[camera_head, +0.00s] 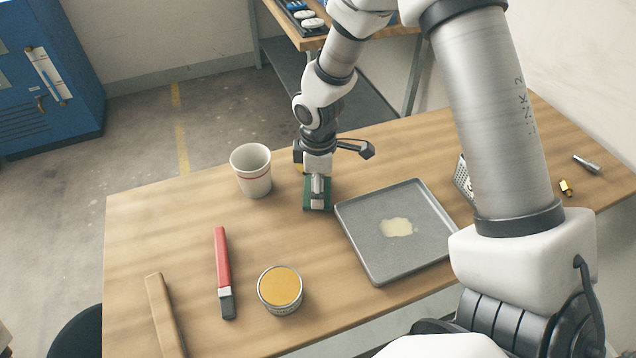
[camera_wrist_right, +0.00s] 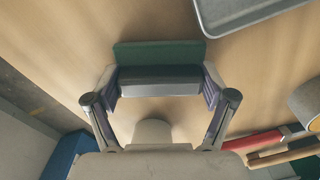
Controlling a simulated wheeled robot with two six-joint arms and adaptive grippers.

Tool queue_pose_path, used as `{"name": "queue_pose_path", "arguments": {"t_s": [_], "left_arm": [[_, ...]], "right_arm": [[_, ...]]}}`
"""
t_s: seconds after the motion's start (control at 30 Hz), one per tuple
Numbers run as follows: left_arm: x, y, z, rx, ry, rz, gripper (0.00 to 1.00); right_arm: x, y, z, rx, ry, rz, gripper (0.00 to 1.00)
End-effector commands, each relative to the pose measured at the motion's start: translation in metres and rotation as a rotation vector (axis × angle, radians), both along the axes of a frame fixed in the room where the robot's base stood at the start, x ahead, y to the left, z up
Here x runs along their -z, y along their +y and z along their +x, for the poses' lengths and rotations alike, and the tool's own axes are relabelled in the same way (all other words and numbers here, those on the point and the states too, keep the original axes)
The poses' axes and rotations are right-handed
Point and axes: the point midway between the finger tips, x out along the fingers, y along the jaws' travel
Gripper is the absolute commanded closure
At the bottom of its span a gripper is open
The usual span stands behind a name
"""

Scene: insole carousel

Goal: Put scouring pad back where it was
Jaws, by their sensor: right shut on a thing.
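The green scouring pad (camera_head: 306,196) is between the fingers of my right gripper (camera_head: 317,188), left of the grey tray (camera_head: 352,237). In the right wrist view my right gripper (camera_wrist_right: 160,88) has its two fingers at either end of the pad (camera_wrist_right: 158,52), shut on it. A grey layer runs along the pad's near side there. The pad is at or close above the wooden table; I cannot tell whether it touches. The tray has a pale yellowish stain (camera_head: 397,228) on it. My left gripper is not in view.
A white cup (camera_head: 251,170) stands just left of my right gripper. A can with an orange top (camera_head: 280,287), a red-handled tool (camera_head: 222,258) and a wooden strip (camera_head: 163,310) are nearer. A grater (camera_head: 463,180) is behind my arm. Table between pad and can is clear.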

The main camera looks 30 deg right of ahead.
Motion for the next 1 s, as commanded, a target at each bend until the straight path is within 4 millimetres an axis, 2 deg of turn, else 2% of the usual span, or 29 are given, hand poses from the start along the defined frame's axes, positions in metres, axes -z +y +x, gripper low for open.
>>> {"name": "queue_pose_path", "arguments": {"t_s": [0.17, 0.2, 0.23, 0.53, 0.67, 0.77, 1.0], "left_arm": [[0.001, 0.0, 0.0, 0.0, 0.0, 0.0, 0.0], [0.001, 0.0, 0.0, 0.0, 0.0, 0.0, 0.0], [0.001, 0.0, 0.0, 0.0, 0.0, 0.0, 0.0], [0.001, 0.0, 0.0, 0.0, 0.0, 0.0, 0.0], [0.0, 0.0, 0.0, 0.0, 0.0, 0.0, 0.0], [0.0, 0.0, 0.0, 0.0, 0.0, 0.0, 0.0], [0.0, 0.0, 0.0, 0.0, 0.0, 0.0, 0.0]], "right_arm": [[0.004, 0.0, 0.0, 0.0, 0.001, 0.0, 0.5], [0.003, 0.0, 0.0, 0.0, 0.001, -0.001, 0.03], [0.003, 0.0, 0.0, 0.0, 0.001, -0.001, 0.0], [0.002, 0.0, 0.0, 0.0, 0.0, 0.0, 0.0], [-0.006, 0.0, 0.001, 0.001, -0.002, 0.0, 0.0], [-0.023, 0.0, 0.001, -0.001, -0.004, -0.001, 0.0], [-0.086, 0.0, 0.001, -0.001, -0.006, -0.001, 0.0]]}}
